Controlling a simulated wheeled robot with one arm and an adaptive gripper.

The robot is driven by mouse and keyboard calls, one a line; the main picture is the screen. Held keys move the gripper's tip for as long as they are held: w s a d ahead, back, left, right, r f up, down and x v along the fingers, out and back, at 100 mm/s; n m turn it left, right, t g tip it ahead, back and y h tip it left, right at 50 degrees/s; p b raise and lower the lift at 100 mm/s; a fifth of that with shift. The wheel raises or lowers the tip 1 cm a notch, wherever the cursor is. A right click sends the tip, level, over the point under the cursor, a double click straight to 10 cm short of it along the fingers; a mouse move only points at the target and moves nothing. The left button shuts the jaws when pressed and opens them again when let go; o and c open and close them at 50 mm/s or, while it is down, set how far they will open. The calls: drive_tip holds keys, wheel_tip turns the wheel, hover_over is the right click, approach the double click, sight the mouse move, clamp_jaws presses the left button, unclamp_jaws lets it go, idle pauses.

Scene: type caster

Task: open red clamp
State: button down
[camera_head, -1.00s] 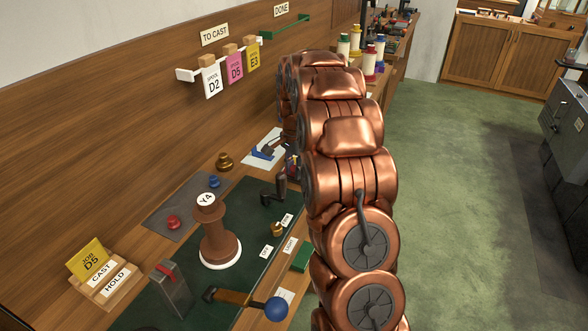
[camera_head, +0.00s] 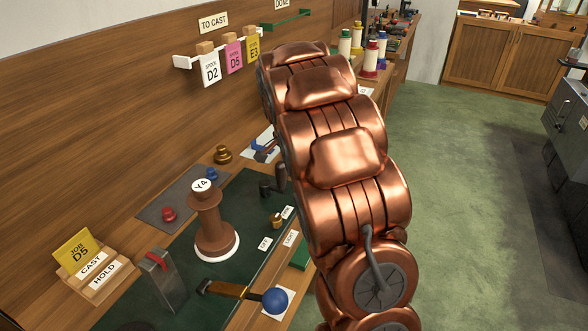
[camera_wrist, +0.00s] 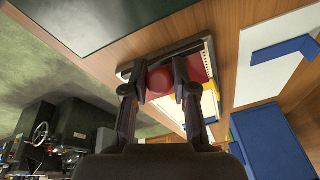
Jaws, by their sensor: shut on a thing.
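In the wrist view my gripper (camera_wrist: 160,82) is shut on a rounded red part (camera_wrist: 159,80), which I take to be the red clamp's handle. One finger is on each side of it. Another red piece (camera_wrist: 197,69) shows just behind the right finger, on or by a light-edged tray. I cannot tell how the two red parts join, or whether the clamp is open. In the head view my arm hides my gripper and the clamp.
Blue parts (camera_wrist: 275,140) lie right of my gripper in the wrist view. Green floor lies open to the right.

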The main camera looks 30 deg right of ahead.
drive_tip(key=shift+s+a+f+t+h+b, duration=0.2)
drive_tip(key=shift+t+h+b, duration=0.3)
drive_tip(key=shift+b, duration=0.55)
drive_tip(key=c, duration=0.9)
unclamp_jaws()
drive_tip(key=shift+r, duration=0.1)
drive_tip(key=v, duration=1.2)
drive_tip(key=shift+w+a, duration=0.1)
drive_tip(key=shift+w, duration=0.05)
